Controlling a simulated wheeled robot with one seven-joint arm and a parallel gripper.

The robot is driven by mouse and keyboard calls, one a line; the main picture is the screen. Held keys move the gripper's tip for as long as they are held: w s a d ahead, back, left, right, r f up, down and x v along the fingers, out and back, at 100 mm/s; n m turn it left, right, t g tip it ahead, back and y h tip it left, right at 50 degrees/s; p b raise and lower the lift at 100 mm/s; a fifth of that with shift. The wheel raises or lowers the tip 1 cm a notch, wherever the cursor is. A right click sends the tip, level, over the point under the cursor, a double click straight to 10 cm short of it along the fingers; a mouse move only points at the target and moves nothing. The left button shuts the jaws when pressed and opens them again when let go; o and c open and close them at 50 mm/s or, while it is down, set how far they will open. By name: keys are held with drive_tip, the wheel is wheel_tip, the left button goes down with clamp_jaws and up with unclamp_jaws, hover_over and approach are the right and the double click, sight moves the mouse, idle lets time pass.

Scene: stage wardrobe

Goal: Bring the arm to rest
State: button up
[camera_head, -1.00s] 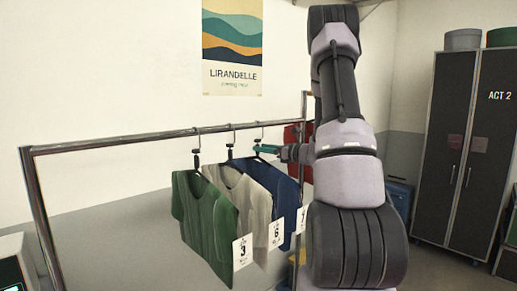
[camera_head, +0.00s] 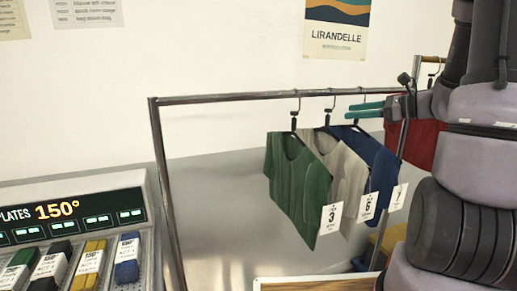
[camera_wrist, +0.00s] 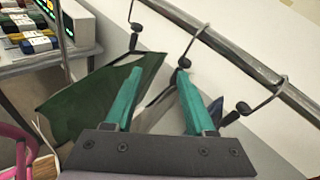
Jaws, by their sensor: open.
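My gripper (camera_head: 367,109) has teal fingers and is open, up by the hangers near the right part of the rail. In the wrist view my gripper (camera_wrist: 158,95) shows its two fingers spread apart, with a hanger's dark neck beyond them; nothing is clearly held. My arm fills the right side of the head view, bent and raised. A green shirt (camera_head: 297,188) tagged 3, a grey-white shirt (camera_head: 347,170) tagged 6 and a blue shirt (camera_head: 380,160) with a partly hidden tag hang from the metal rail (camera_head: 230,97). The green shirt also shows in the wrist view (camera_wrist: 85,107).
A machine with a lit display (camera_head: 70,215) reading 150° stands at the lower left, with several folded coloured bundles before it. A red garment (camera_head: 424,142) hangs behind my arm. A poster (camera_head: 336,30) is on the wall. A wooden-topped edge (camera_head: 310,284) is at the bottom.

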drive_tip(key=s+a+r+n+g+h, duration=0.2)
drive_tip(key=s+a+n+g+h, duration=0.3)
drive_tip(key=s+a+n, duration=0.6)
drive_tip(key=s+d+r+n+t+h, duration=0.3)
drive_tip(key=s+d+r+n+h, duration=0.2)
drive_tip(key=s+n, duration=0.2)
drive_tip(key=shift+s, duration=0.8)
